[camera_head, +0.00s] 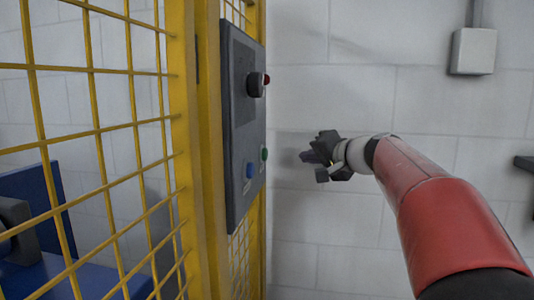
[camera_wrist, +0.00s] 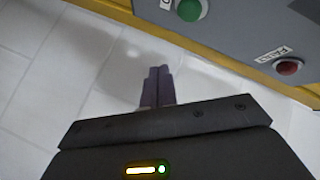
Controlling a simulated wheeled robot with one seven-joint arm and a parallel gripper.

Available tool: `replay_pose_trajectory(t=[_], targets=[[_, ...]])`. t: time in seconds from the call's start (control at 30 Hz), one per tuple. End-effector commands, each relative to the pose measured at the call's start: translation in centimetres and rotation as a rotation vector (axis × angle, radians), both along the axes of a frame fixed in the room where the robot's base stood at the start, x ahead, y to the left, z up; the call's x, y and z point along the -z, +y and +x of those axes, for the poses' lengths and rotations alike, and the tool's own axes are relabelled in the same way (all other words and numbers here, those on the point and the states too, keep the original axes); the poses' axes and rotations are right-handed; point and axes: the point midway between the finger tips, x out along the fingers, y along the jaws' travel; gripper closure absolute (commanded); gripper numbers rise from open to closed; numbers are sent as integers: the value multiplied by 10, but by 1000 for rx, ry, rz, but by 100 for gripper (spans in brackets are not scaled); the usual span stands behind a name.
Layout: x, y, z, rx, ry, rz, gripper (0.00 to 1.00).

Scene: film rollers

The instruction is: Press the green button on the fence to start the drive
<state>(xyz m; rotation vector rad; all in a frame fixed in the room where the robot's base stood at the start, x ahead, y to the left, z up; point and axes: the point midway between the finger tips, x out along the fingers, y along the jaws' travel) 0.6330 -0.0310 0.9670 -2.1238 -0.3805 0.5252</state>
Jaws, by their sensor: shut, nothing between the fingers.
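The green button (camera_head: 264,153) sits low on the right part of the grey control panel (camera_head: 240,190), which is mounted on the yellow fence (camera_head: 208,150). In the wrist view the green button (camera_wrist: 189,9) is at the top edge, on the panel face. My gripper (camera_head: 308,157) is to the right of the panel at about the button's height, apart from it. In the wrist view my gripper's fingers (camera_wrist: 158,72) are together and empty, below and left of the green button, with a gap between.
A red button (camera_wrist: 288,67) also shows in the wrist view. A grey box (camera_head: 473,51) hangs on the white wall.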

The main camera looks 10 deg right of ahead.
Motion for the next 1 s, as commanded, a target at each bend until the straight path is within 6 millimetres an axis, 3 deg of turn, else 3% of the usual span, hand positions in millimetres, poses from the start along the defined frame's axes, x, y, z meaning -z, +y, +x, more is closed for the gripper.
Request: replay_pose_trajectory(t=[0.2,0.43,1.0], targets=[[-3,32,10,-4,1,2,100],[0,55,18,-3,1,0,100],[0,62,20,-1,0,0,100]])
